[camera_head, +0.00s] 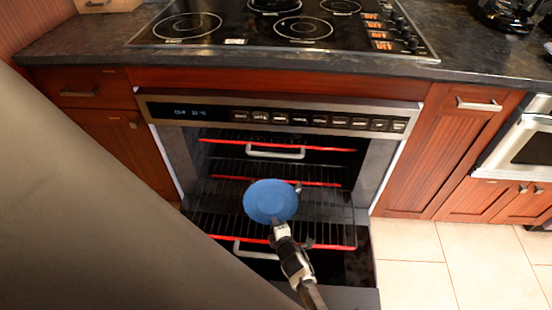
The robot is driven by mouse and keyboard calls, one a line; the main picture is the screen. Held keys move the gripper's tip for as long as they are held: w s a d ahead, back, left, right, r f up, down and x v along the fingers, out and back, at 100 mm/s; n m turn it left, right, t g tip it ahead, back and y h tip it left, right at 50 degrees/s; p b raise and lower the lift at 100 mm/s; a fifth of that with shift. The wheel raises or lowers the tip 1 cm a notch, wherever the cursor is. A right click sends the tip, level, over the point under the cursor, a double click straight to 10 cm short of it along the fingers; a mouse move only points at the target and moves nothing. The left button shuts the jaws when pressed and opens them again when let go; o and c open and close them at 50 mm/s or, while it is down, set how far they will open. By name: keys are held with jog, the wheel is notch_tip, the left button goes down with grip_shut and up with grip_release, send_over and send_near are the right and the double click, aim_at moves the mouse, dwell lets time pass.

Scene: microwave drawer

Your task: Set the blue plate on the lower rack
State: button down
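The blue plate (270,200) is tilted with its face toward the camera, in front of the open oven. My gripper (279,226) is at the plate's lower edge and appears shut on its rim. The fingertips are small and partly hidden against the plate. The lower rack (221,222), with a red front bar, is pulled out of the oven. The plate overlaps this rack in the picture; whether it touches the rack cannot be told. The upper rack (226,148) sits farther back and higher in the oven.
The oven door (352,298) is folded down at the bottom. A control panel (280,118) runs across the top of the opening. Wooden cabinets (415,150) flank the oven, and a cooktop (280,28) lies above. Tiled floor (450,265) is clear at right. A grey part blocks the lower left.

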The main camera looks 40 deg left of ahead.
jog(key=shift+f+b, duration=0.3)
jog(key=shift+f, duration=1.55)
jog(key=shift+f, duration=0.15)
jog(key=c, duration=2)
grip_release()
jog(key=shift+c, duration=0.2)
jog(key=shift+o, duration=0.5)
